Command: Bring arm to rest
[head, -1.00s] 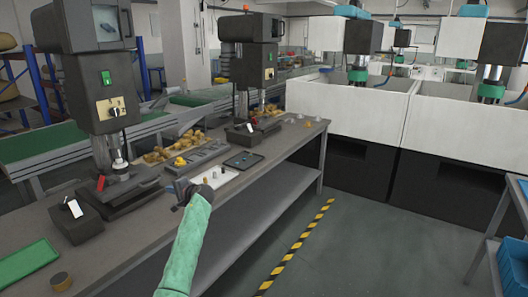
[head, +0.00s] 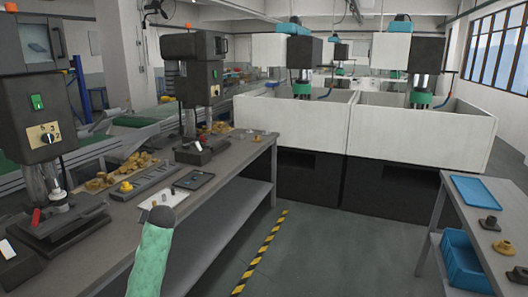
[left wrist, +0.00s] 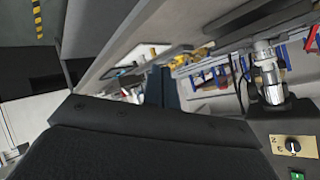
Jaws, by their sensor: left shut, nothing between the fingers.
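My left arm (head: 150,262), in a green sleeve, comes up from the bottom of the head view, left of centre. Its dark wrist end covers part of the white tray (head: 148,202) on the workbench; the fingers are hidden there. In the left wrist view my left gripper (left wrist: 161,80) shows as narrow blue-grey fingers, shut and empty, in front of the bench and the drill press. My right arm and gripper are not in view.
White tanks (head: 300,125) stand behind. At right, a table holds a blue tray (head: 478,192) with a blue bin (head: 462,265) below. The floor between is clear, with a striped line.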

